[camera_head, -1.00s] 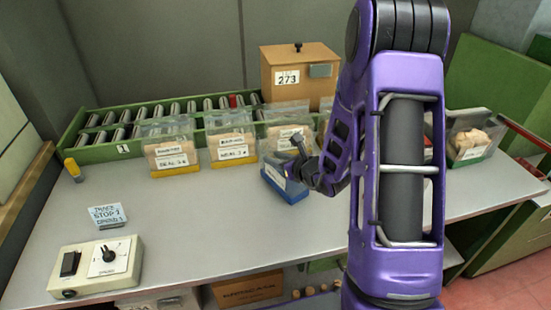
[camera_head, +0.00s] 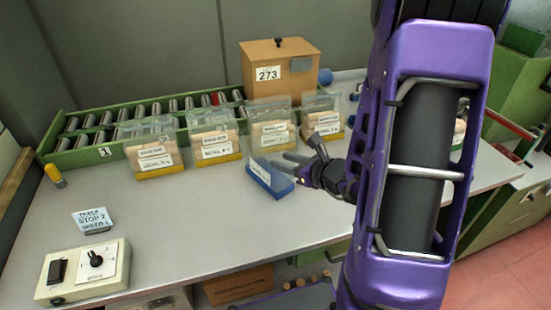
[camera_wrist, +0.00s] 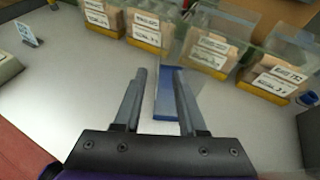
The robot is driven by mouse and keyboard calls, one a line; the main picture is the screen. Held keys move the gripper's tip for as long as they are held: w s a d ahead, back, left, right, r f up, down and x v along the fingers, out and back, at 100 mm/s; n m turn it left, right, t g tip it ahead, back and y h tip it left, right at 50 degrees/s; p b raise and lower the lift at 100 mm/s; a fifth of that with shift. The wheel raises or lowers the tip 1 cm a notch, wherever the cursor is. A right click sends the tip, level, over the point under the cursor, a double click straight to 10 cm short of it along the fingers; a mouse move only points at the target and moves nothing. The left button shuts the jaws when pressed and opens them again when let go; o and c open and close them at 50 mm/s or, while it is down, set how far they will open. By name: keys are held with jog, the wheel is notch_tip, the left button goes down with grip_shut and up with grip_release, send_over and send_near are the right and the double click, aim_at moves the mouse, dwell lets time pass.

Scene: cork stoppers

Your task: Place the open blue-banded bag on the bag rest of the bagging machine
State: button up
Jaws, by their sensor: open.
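The blue-banded bag (camera_head: 264,172) stands on the grey table, in front of the row of yellow-banded bags. It has a blue band at its base and a pale label. In the wrist view the blue band (camera_wrist: 166,112) shows between my two fingers. My gripper (camera_head: 299,150) is open, at the right of the blue-banded bag in the head view. In the wrist view my fingertips (camera_wrist: 159,72) lie on either side of the bag's blue edge. I cannot tell whether they touch it. I cannot make out the bag rest.
Several filled yellow-banded bags (camera_head: 216,148) stand behind. A green roller conveyor (camera_head: 105,153) and a wooden box marked 273 (camera_head: 300,88) are at the back. A control box with a knob (camera_head: 84,272) and a small sign (camera_head: 93,220) are at the left. The table's front middle is clear.

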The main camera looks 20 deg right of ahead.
jog(key=w+a+r+n+g+y+b, duration=0.25)
jog(key=a+r+n+g+y, duration=0.3)
jog(key=n, duration=1.45)
jog(key=w+d+r+n+g+h, duration=0.35)
jog(key=d+r+n+h, duration=0.6)
jog(key=n, duration=0.55)
jog(key=b, duration=0.2)
send_over(277, 133)
jog(key=s+d, duration=0.1)
jog(key=s, duration=0.1)
notch_tip(277, 133, down, 10)
jog(key=shift+n+t+y, duration=0.3)
jog(key=shift+t, duration=0.1)
jog(key=shift+b+x, duration=0.4)
jog(key=shift+x, duration=2.4)
jog(key=shift+w, duration=0.1)
jog(key=shift+f, duration=0.2)
